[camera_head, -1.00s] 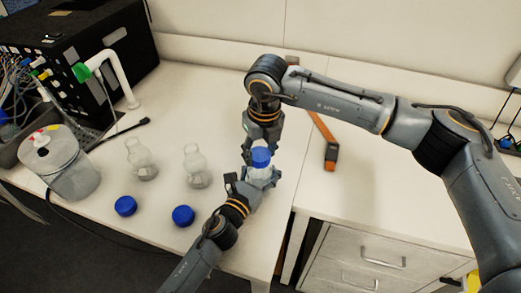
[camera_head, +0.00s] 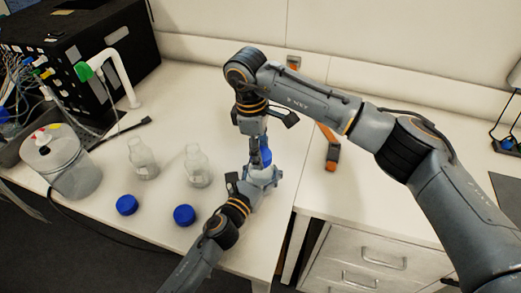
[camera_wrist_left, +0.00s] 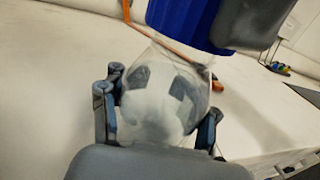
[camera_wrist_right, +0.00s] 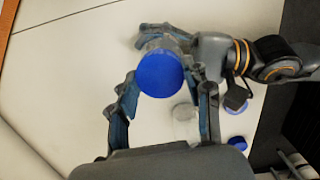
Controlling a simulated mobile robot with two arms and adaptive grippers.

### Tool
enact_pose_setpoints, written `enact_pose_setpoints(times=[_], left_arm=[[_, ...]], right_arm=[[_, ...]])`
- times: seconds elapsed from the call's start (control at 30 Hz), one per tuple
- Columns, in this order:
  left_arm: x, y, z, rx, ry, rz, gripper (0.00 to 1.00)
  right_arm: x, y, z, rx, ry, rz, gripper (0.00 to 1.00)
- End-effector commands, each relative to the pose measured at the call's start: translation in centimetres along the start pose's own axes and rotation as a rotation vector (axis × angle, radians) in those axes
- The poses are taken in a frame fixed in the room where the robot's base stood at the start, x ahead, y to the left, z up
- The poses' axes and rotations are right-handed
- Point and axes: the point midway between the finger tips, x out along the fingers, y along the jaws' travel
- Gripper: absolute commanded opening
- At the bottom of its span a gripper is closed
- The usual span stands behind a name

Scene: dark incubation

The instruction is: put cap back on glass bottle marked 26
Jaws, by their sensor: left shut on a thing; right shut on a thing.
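My left gripper (camera_head: 256,182) is shut on a clear glass bottle (camera_wrist_left: 160,112) and holds it upright near the table's front right corner. A blue cap (camera_head: 266,157) is at the bottle's top; it also shows large in the left wrist view (camera_wrist_left: 192,20). I cannot tell whether it is seated on the neck. My right gripper (camera_head: 257,148) comes down from above and is shut on this cap; the right wrist view shows the cap's round top (camera_wrist_right: 160,73) between the fingers. No number on the bottle is readable.
Two uncapped glass bottles (camera_head: 143,160) (camera_head: 196,168) stand on the table to the left. Two blue caps (camera_head: 127,205) (camera_head: 184,215) lie in front of them. A clear canister (camera_head: 70,165) and a black box (camera_head: 85,60) are farther left. An orange-and-black tool (camera_head: 331,150) lies right.

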Motion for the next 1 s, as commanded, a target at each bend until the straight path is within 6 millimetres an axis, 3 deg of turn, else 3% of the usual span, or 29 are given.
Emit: enact_pose_setpoints(times=[0.13,0.43,0.47,0.57,0.87,1.0], left_arm=[[-0.1,0.0,-0.2,0.001,0.004,0.0,0.0],[-0.1,0.0,-0.2,0.001,0.004,-0.001,0.0],[-0.1,-0.1,-0.2,0.001,0.004,-0.001,0.0],[-0.1,-0.1,-0.2,0.0,0.004,-0.001,0.0],[-0.1,-0.1,-0.2,0.0,0.004,-0.001,0.0],[-0.1,-0.1,-0.2,0.0,0.004,-0.001,0.0]], right_arm=[[-0.1,0.1,0.0,0.149,0.002,-0.016,0.33],[-0.1,0.2,0.1,0.17,0.001,-0.016,0.33],[-0.1,0.2,0.1,0.17,0.001,-0.016,0.51],[-0.1,0.2,0.1,0.169,0.001,-0.016,0.71],[-0.1,0.1,0.0,0.166,0.0,-0.018,0.72],[-1.4,0.1,0.1,0.166,0.003,-0.017,0.72]])
